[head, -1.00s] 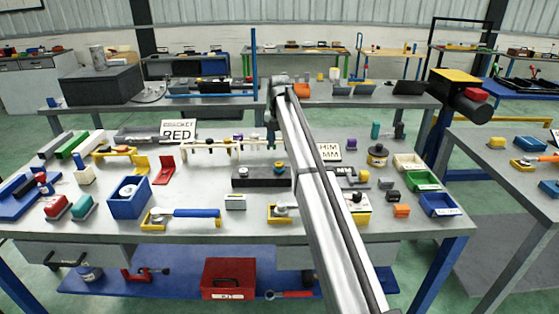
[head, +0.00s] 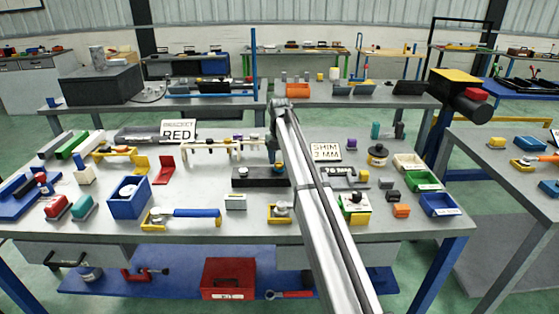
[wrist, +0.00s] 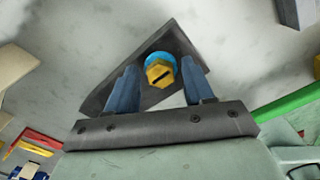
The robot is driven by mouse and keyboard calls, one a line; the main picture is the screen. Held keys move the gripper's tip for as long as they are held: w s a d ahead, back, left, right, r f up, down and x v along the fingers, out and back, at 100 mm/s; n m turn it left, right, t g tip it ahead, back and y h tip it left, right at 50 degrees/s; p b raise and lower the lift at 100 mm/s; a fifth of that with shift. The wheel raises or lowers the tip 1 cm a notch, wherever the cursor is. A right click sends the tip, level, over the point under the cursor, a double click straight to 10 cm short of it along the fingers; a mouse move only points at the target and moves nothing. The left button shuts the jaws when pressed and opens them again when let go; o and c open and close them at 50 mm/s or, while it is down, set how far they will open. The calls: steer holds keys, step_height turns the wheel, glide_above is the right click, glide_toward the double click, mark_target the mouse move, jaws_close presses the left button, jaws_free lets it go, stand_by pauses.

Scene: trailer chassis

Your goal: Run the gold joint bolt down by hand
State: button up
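The gold joint bolt (wrist: 158,73) has a hex head with a dark slot and sits in a bright blue ring (wrist: 163,60) on a dark block (wrist: 180,42). The block also shows in the head view (head: 250,178), with the bolt (head: 278,168) near its right end, partly covered by my arm. My gripper (wrist: 159,80) points down over the block. Its two blue fingers stand apart on either side of the bolt head, with gaps showing. It holds nothing. In the head view the fingertips are too small to make out.
A "SHIM 3 MM" sign (head: 326,152) stands at the right. A blue box (head: 129,200), a blue-handled tool (head: 190,213) and coloured bins (head: 423,181) lie around. Some bare table lies in front.

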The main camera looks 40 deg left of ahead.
steer(key=c, duration=0.9)
steer(key=shift+m, duration=0.3)
